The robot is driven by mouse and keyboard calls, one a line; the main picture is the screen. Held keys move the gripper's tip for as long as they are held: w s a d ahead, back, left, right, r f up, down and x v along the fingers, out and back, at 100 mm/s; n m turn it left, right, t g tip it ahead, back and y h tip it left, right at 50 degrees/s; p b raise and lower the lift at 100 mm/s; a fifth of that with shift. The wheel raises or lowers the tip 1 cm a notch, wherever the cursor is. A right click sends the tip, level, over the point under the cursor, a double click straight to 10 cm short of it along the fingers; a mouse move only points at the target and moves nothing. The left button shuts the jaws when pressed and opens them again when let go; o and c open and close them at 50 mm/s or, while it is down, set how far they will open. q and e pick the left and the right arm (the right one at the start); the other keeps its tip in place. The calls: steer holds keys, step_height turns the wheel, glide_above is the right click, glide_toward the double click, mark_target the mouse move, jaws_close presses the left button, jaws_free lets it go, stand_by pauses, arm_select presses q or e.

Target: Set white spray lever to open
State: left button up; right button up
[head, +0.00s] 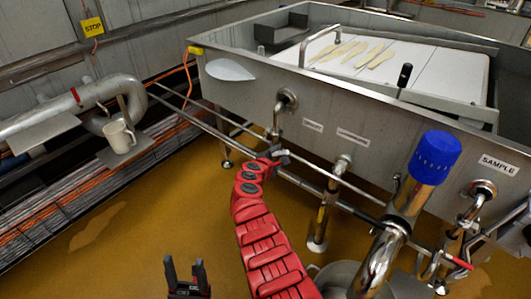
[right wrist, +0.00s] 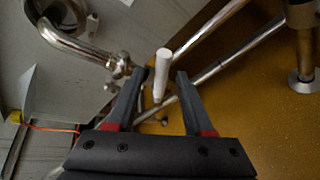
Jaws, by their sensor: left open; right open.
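My right gripper (right wrist: 161,76) is open, with one dark finger on each side of the lever in the picture. I see no contact, and cannot tell how deep the lever sits between the fingers. In the head view my right gripper (head: 277,156) is at the end of the red arm, below the elbow pipe (head: 287,101) on the vat's side; the lever is not clear there. My left gripper (head: 185,268) is open and empty over the floor.
The steel vat (head: 240,92) fills the back right. A rail (head: 325,172) runs along its front near my right gripper. A blue-capped pipe (head: 434,156) stands right. The yellow-brown floor (head: 130,220) is open.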

steer(key=p+v, duration=0.8)
steer(key=v, duration=0.3)
steer(key=shift+f, duration=0.1)
